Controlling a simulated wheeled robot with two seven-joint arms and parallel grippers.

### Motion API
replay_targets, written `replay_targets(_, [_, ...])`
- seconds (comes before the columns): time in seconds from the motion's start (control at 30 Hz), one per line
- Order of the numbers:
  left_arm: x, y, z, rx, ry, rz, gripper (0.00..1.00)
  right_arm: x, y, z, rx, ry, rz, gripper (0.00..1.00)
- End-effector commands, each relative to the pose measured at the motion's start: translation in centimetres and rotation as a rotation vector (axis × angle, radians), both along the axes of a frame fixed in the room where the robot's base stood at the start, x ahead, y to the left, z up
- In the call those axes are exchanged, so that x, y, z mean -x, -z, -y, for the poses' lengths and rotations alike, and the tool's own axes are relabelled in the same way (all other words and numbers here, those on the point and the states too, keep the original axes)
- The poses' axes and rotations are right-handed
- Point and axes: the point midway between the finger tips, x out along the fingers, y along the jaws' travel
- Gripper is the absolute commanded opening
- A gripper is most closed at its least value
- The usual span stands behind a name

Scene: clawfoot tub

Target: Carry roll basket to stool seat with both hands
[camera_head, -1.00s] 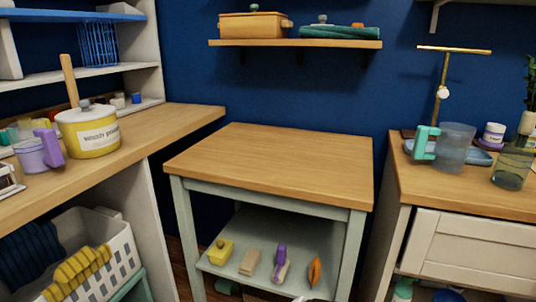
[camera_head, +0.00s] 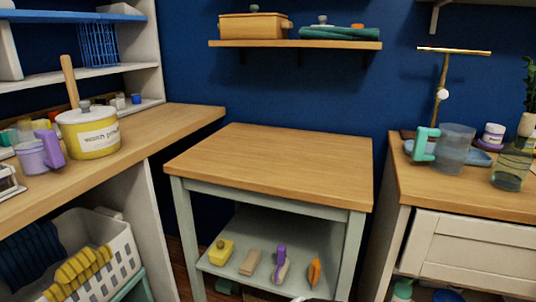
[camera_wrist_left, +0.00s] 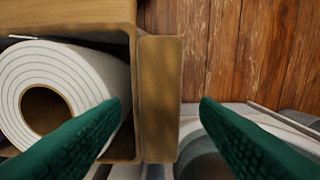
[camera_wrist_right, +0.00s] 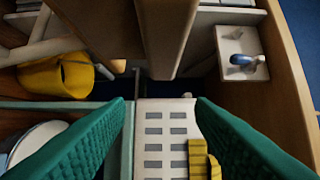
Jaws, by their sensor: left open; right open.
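In the left wrist view a wooden basket (camera_wrist_left: 124,20) holds a white roll (camera_wrist_left: 85,75). A flat wooden tab (camera_wrist_left: 160,70) on its side lies between the fingers of my left gripper (camera_wrist_left: 161,100), which is open. Whether the fingers touch the tab I cannot tell. My right gripper (camera_wrist_right: 161,100) is open. A brown wooden piece (camera_wrist_right: 165,35) shows ahead of its fingers; I cannot tell whether it belongs to the basket. The head view shows neither gripper nor the roll basket, and no stool seat that I can make out.
A wood-topped table (camera_head: 270,165) stands clear, with small items on its lower shelf (camera_head: 285,283). Counters stand left (camera_head: 180,118) and right (camera_head: 450,200). A white slotted basket (camera_head: 115,260) with yellow cloth sits low left; a similar one (camera_wrist_right: 165,120) shows below my right gripper.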

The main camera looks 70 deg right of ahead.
Motion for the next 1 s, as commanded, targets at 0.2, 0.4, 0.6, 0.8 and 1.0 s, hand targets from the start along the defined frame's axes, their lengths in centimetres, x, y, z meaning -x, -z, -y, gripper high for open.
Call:
replay_targets(0.2, [0.0,-0.2,0.0,0.000,0.000,0.000,0.56,0.7,0.0,0.4,0.000,0.000,-0.001,0.49])
replay_targets(0.4, [0.0,-0.4,0.0,0.000,0.000,0.000,0.56,1.3,0.0,0.7,0.000,0.000,-0.001,0.49])
replay_targets(0.6, [0.0,-0.6,0.0,0.000,0.000,0.000,0.56,1.9,-0.1,1.0,0.001,0.000,0.000,0.49])
replay_targets(0.8, [0.0,-0.8,0.0,0.000,0.000,0.000,0.56,2.6,0.0,1.3,0.000,0.000,-0.001,0.49])
replay_targets(1.0, [0.0,-0.9,0.0,0.000,0.000,0.000,0.56,3.2,-0.1,1.7,0.000,0.000,0.000,0.49])
